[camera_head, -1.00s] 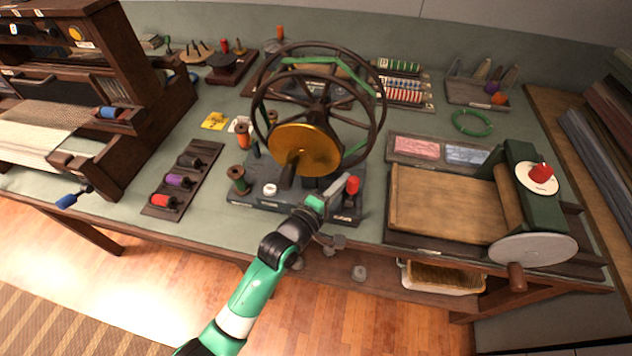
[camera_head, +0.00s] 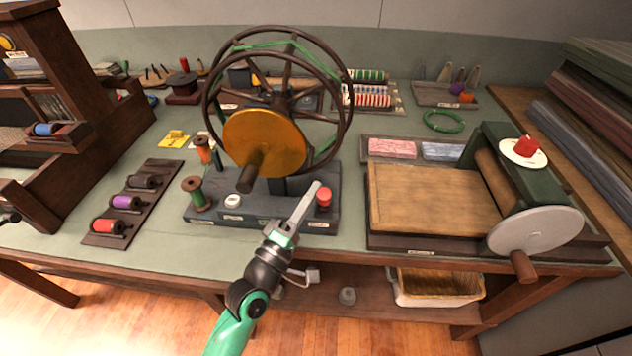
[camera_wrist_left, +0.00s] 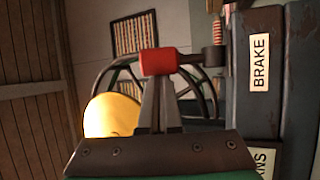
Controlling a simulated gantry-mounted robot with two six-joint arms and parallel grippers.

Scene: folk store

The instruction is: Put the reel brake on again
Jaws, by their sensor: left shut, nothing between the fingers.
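The reel winder's dark base (camera_head: 262,207) stands on the bench, with a spoked wheel and a brass disc (camera_head: 264,143) above it. The red brake knob (camera_head: 323,197) is at the base's front right. In the left wrist view the red knob (camera_wrist_left: 166,62) sits on a dark lever arm (camera_wrist_left: 213,57) with a copper spring, beside the BRAKE label (camera_wrist_left: 260,62). My left gripper (camera_head: 312,192) is shut and empty, its fingers just left of the knob. In the left wrist view the knob overlaps the fingertips; whether they touch cannot be told. My right gripper is out of view.
A spool rack (camera_head: 152,180) lies farther left. A wooden-bed press (camera_head: 430,200) with a crank stands close on the right. Some bench is bare in front of the base.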

